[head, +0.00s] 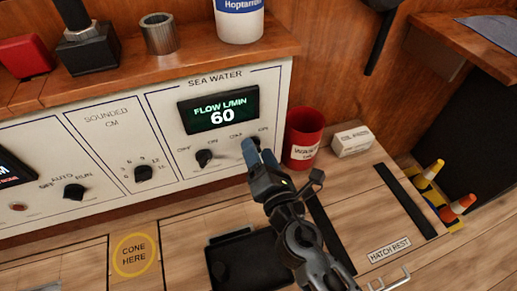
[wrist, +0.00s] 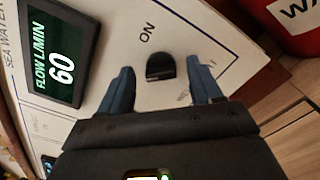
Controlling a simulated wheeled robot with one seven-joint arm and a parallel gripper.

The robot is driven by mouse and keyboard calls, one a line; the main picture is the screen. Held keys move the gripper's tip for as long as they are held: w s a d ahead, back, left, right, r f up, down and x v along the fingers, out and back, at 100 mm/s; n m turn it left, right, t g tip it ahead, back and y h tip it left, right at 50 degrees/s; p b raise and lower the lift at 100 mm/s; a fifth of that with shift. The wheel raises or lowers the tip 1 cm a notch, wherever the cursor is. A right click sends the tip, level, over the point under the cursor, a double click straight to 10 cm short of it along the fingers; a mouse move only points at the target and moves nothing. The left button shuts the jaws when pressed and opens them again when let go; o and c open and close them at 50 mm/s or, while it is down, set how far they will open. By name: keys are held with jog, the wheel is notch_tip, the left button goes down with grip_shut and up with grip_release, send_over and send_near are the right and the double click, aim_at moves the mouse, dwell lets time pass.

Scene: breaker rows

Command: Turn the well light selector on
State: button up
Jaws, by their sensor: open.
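A black selector knob (wrist: 160,67) on the white panel shows in the wrist view, with "ON" printed beside it. A second label by it is partly hidden by a finger, and no "well light" name is readable. My gripper (head: 259,153) is open, its blue fingers on either side of this knob with a gap on each side. In the head view the gripper covers this knob. Another black knob (head: 204,158) with OFF and ON marks sits to its left, under the flow display (head: 218,112) reading 60.
A red waste bin (head: 304,138) and a small white box (head: 352,140) stand right of the panel. A wooden shelf (head: 180,62) with a metal cup (head: 159,34) runs above. A black tray (head: 248,262) lies on the bench below.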

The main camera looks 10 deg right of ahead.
jog(key=shift+w+a, duration=0.1)
jog(key=shift+w, duration=0.4)
jog(key=c, duration=1)
jog(key=shift+c, duration=0.2)
